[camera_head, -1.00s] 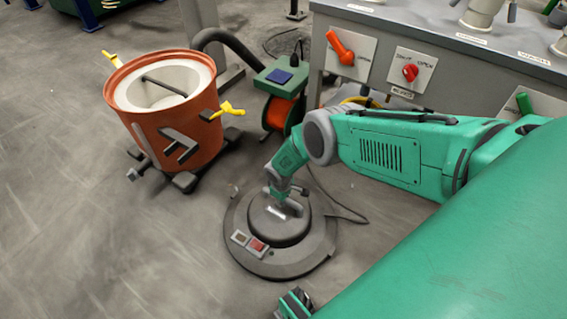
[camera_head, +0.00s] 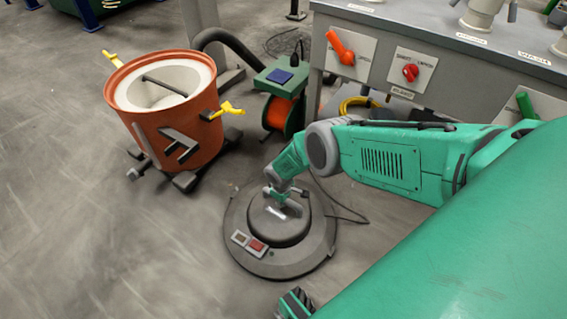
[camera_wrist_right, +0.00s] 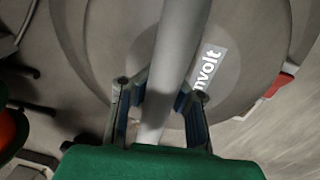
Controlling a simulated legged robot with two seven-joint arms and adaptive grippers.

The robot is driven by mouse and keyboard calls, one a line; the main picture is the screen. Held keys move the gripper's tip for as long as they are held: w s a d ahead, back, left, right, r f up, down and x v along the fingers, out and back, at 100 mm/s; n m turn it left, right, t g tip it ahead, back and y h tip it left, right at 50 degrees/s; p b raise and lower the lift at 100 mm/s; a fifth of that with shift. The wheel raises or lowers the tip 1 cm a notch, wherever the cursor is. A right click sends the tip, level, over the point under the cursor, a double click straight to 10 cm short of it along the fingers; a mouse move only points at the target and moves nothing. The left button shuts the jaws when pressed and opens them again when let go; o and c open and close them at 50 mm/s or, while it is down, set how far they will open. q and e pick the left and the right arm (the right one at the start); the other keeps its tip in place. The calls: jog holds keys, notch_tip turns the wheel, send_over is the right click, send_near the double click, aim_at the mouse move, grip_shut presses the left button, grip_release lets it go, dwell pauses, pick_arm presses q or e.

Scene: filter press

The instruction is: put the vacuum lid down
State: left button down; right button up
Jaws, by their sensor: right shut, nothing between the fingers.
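The vacuum lid (camera_head: 303,251) is a round dark grey disc with a raised centre and a small red switch panel. It lies flat on the floor in the middle of the head view. Its grey handle (camera_wrist_right: 178,50) and raised centre fill much of the right wrist view. My right gripper (camera_head: 277,196) is at the handle on top of the lid. In the wrist view, its fingers (camera_wrist_right: 157,100) are at the handle bar, and it is shut with nothing held.
An orange-brown vessel (camera_head: 165,140) with a white inside and yellow clamps stands at the left. A cable reel (camera_head: 280,112) stands behind the lid. A grey control cabinet (camera_head: 445,95) with orange and red knobs is at the back right. The floor at the left front is clear.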

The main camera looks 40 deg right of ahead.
jog(key=o, duration=0.6)
jog(key=shift+s, duration=0.1)
jog(key=shift+s+f, duration=0.1)
jog(key=shift+a+r, duration=0.15)
jog(key=shift+r, duration=0.65)
jog(key=r, duration=1)
jog(key=shift+s+a+r, duration=0.1)
jog(key=shift+a+r, duration=0.1)
jog(key=shift+a, duration=0.2)
jog(key=s+a+r+m+y, duration=0.1)
jog(key=s+a+r, duration=0.15)
jog(key=s, duration=0.55)
jog(key=s+a+r+m+y, duration=0.1)
jog(key=s+a, duration=0.2)
jog(key=s, duration=0.5)
jog(key=s+d+r+m+h, duration=0.1)
jog(key=s+r+m, duration=0.1)
jog(key=s+r, duration=1.05)
jog(key=r+p, duration=0.5)
jog(key=p, duration=0.1)
jog(key=s+r+p, duration=0.1)
jog(key=r+p, duration=0.4)
jog(key=p, duration=0.1)
jog(key=r+p, duration=0.5)
jog(key=p, duration=0.1)
jog(key=shift+s+r, duration=0.1)
jog(key=shift+s, duration=0.2)
